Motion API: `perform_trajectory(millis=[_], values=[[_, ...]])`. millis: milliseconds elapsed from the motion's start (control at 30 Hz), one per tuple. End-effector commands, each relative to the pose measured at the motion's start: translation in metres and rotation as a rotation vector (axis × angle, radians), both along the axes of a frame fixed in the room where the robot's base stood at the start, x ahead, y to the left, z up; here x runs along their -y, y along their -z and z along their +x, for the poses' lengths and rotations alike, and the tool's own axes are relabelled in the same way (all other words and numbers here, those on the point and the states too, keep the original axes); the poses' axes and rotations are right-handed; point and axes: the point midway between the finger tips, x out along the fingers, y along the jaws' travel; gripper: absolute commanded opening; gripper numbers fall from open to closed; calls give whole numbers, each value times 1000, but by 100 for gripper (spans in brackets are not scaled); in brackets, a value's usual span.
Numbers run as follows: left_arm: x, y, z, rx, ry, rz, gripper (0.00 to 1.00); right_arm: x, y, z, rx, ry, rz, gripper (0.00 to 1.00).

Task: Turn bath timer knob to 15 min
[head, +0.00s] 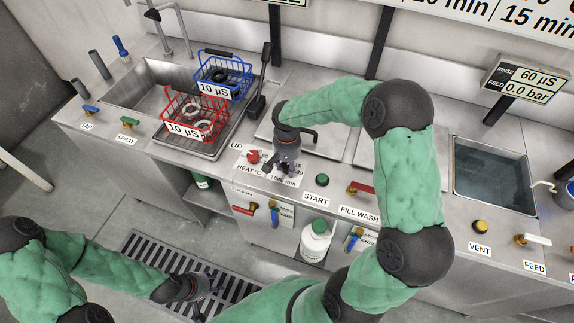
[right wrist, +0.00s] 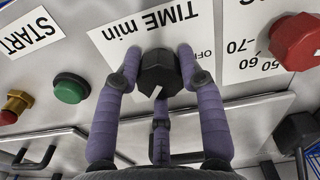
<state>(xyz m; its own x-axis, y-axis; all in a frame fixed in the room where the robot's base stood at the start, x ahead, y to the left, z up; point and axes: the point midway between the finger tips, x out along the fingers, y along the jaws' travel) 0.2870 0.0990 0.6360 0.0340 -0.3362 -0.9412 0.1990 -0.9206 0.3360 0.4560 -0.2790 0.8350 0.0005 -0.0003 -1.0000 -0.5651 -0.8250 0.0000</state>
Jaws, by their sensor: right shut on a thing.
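The bath timer knob (right wrist: 158,74) is a dark faceted knob on the TIME min label (right wrist: 160,28), which appears upside down in the right wrist view. A short white mark on the knob points down and slightly left in that view. OFF is readable beside the knob; the other numbers there are hidden. My right gripper (right wrist: 160,72) is shut on the knob, with purple fingers on both sides of it. In the head view the right gripper (head: 286,165) covers the knob, and 15 and 20 show to its right. My left gripper (head: 197,296) is low over the floor; its fingers are unclear.
The red heat knob (head: 253,156) sits just left of the timer, and the green START button (head: 322,180) to its right. A red FILL WASH handle (head: 361,188) is further right. Blue (head: 225,72) and red (head: 190,110) baskets stand behind at left.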

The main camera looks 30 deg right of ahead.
Motion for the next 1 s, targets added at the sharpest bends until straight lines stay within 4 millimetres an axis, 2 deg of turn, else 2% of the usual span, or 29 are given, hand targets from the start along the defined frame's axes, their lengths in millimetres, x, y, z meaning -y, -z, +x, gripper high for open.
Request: perform_trajectory(millis=[367,400,433,467,833,1000], values=[[0,0,0,0,0,0,40,-1,1,-1,-3,2,1,7],[0,0,0,0,0,0,40,-1,1,-1,-3,2,1,51],[0,0,0,0,0,0,40,-1,1,-1,-3,2,1,59],[0,0,0,0,0,0,40,-1,1,-1,-3,2,1,63],[0,0,0,0,0,0,40,0,-2,0,0,2,0,63],[0,0,0,0,0,0,40,0,-21,1,3,2,1,63]])
